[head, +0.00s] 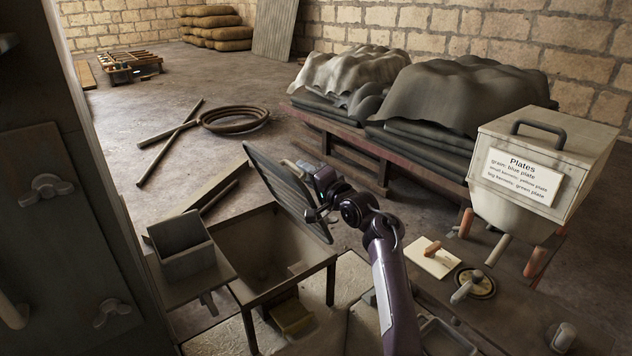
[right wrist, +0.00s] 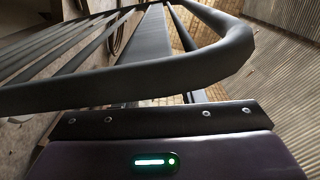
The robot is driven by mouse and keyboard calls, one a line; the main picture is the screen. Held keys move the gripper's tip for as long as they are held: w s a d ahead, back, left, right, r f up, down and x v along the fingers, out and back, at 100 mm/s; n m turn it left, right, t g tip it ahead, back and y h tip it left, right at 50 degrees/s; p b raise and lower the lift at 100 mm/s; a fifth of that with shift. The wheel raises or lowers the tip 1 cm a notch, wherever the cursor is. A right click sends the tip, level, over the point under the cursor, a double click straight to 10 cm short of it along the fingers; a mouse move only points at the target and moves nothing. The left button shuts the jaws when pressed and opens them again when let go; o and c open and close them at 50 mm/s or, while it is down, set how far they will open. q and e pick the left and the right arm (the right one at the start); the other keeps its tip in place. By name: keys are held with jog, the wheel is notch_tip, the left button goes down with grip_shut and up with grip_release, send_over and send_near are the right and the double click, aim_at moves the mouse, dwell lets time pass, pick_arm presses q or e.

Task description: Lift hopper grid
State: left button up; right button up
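The hopper grid (head: 284,190) is a dark slatted panel, raised and steeply tilted above the open hopper (head: 250,240). The hopper is a square bin on a dark frame with legs, and its inside shows. My left gripper is not in view.
A small grey box (head: 182,248) stands left of the hopper. Covered stacks (head: 455,95) lie behind. Open floor holds a coiled hose (head: 233,119).

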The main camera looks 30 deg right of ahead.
jog(key=s, duration=0.2)
jog(key=s+d+b, duration=0.1)
jog(key=s, duration=0.2)
jog(key=shift+s+d, duration=0.1)
jog(key=shift+s, duration=0.25)
